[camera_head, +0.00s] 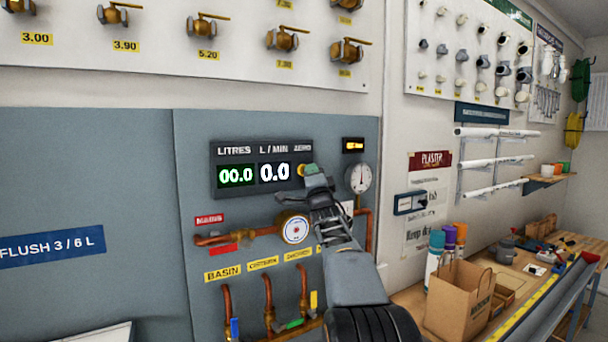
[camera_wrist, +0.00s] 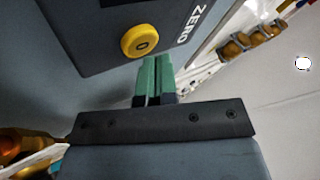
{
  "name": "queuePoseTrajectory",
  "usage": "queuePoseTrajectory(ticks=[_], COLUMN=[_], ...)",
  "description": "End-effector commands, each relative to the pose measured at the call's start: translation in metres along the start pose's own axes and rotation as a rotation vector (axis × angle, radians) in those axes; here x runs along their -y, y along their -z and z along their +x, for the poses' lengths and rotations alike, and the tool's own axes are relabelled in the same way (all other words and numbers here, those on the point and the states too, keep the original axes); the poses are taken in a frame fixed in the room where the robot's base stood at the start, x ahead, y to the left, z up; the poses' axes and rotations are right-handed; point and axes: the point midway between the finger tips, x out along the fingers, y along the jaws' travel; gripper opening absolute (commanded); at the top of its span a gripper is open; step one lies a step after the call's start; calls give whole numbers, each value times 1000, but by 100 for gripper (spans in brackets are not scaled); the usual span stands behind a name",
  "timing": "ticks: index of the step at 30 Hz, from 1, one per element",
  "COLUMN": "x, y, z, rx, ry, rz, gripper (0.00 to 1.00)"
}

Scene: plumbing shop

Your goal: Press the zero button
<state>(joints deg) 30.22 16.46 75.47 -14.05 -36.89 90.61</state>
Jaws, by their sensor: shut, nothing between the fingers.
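The zero button is a round yellow knob (camera_wrist: 141,41) marked 0, beside the white word ZERO on a dark meter panel (camera_wrist: 90,35). In the head view the meter panel (camera_head: 228,155) reads 00.0 litres and 0.0 L/min, and the yellow zero button (camera_head: 303,171) is partly hidden behind my gripper. My gripper (camera_head: 316,172) is shut and empty, in front of the panel's right end. In the wrist view its green fingertips (camera_wrist: 156,60) are together, just below and right of the button. I cannot tell whether they touch the panel; they are not over the button's face.
A round dial (camera_head: 295,228) and copper pipes (camera_head: 225,238) sit below. A workbench with a paper bag (camera_head: 460,300) and spray cans (camera_head: 436,255) stands at right.

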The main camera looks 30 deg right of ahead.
Motion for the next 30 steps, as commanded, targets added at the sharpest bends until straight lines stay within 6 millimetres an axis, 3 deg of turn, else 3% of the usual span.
queuePoseTrajectory(ticks=[11,30], x=[1,24], y=[2,26], z=[-4,-48], rx=[-1,-1], ry=[0,0], rz=[-1,-1], gripper=[0,0])
